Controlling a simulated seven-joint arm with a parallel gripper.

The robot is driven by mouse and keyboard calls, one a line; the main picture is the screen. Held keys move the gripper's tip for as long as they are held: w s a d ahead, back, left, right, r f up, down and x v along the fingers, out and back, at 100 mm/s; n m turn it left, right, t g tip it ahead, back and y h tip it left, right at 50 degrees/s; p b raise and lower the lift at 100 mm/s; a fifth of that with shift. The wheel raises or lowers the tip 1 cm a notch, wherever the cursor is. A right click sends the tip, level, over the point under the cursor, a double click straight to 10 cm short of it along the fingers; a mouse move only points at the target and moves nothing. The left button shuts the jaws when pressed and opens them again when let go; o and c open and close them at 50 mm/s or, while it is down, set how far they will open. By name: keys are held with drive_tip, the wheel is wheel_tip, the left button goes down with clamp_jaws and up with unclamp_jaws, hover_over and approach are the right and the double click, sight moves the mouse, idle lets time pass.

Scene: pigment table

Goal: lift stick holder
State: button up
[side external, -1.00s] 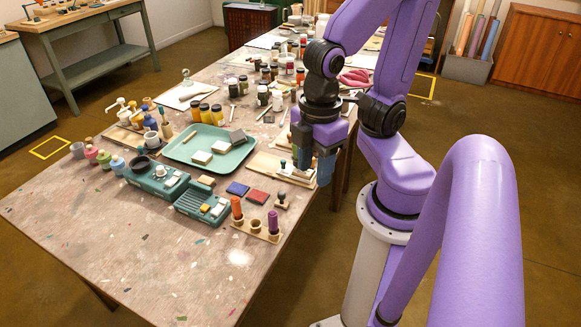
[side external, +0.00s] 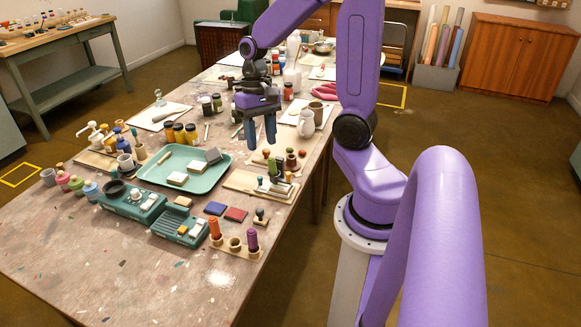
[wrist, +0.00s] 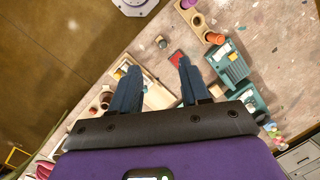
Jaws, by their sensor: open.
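The stick holder is a small pale wooden rack (side external: 243,252) near the table's front right edge. It holds an orange stick (side external: 214,228) at its left end and a purple stick (side external: 252,239) at its right end; its middle cup looks empty. In the wrist view, the holder (wrist: 200,21) lies at the top, beyond the fingertips. My gripper (side external: 262,144) hangs with its fingers down above the table, behind and apart from the holder. In the wrist view, my gripper (wrist: 158,65) has its fingers spread with nothing between them.
A wooden tray with stamps (side external: 240,181) sits near my gripper. A teal tray (side external: 150,171) is to the left. The front left tabletop is clear.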

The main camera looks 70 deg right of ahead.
drive_tip(key=s+d+f+m+t+y, duration=0.1)
drive_tip(key=s+d+m+t, duration=0.1)
drive_tip(key=d+m, duration=0.7)
drive_tip(key=s+d+f+m+t+y, duration=0.1)
drive_tip(key=s+d+m, duration=0.2)
drive_tip(key=d+m, duration=0.6)
drive_tip(key=w+a+f, duration=0.1)
drive_tip(key=f, duration=0.4)
drive_tip(key=a+f+n, duration=0.1)
drive_tip(key=a+f, duration=0.1)
drive_tip(key=f, duration=0.4)
drive_tip(key=w+a+f+n, duration=0.1)
drive_tip(key=f, duration=0.4)
drive_tip(key=shift+w+a+f, duration=0.2)
drive_tip(key=shift+w+a, duration=0.05)
drive_tip(key=shift+w, duration=0.05)
